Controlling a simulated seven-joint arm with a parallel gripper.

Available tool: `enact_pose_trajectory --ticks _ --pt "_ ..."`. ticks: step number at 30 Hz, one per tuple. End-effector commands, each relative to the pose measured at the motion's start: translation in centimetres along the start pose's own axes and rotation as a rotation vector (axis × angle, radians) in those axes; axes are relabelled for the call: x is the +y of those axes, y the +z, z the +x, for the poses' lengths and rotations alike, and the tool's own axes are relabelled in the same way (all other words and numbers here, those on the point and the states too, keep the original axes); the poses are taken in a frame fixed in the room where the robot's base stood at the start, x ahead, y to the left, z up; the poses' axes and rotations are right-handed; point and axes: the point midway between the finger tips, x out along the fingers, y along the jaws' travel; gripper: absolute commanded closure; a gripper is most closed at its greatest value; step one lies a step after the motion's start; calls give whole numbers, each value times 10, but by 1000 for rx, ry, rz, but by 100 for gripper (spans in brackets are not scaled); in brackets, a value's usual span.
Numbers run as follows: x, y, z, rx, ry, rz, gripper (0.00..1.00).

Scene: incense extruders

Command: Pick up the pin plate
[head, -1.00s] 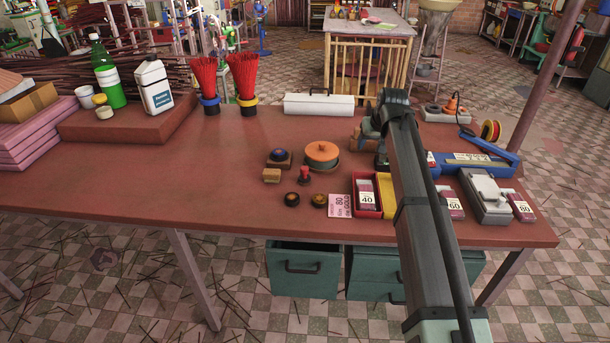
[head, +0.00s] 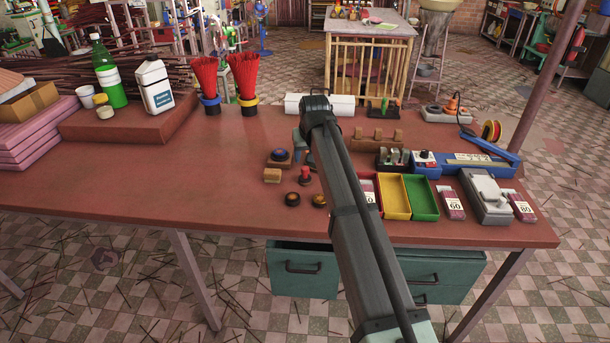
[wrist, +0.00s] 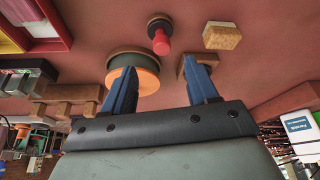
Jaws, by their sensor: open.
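No thing is clearly marked as the pin plate; the small wooden block with a dark, blue-topped round piece (head: 279,158) may be it, but I cannot tell. In the wrist view, that block (wrist: 184,66) is partly hidden behind one finger. My gripper (wrist: 158,64) is open, its two blue fingers apart and nothing between them, above the table. The other finger overlaps a round green-grey pot with an orange face (wrist: 146,78). In the head view my arm hides the pot and most of my gripper.
A red-handled stamp (head: 305,175), a tan block (head: 272,175) and two dark round discs (head: 292,199) stand close by. Yellow (head: 394,200) and green (head: 421,198) trays lie to the right. A white box (head: 340,104) is behind. The table's left front is clear.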

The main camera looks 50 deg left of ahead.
Motion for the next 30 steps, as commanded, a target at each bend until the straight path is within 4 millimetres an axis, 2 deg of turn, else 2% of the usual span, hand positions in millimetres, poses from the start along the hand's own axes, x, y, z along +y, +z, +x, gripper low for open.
enact_pose_trajectory --ticks 3,6,14,24,30 --pt "0 0 22 -2 0 0 42" --pt "0 0 34 -1 0 0 42" --pt "-1 0 47 -1 0 0 42" --pt "-3 0 87 0 0 0 42" --pt "-3 1 91 0 0 0 42"
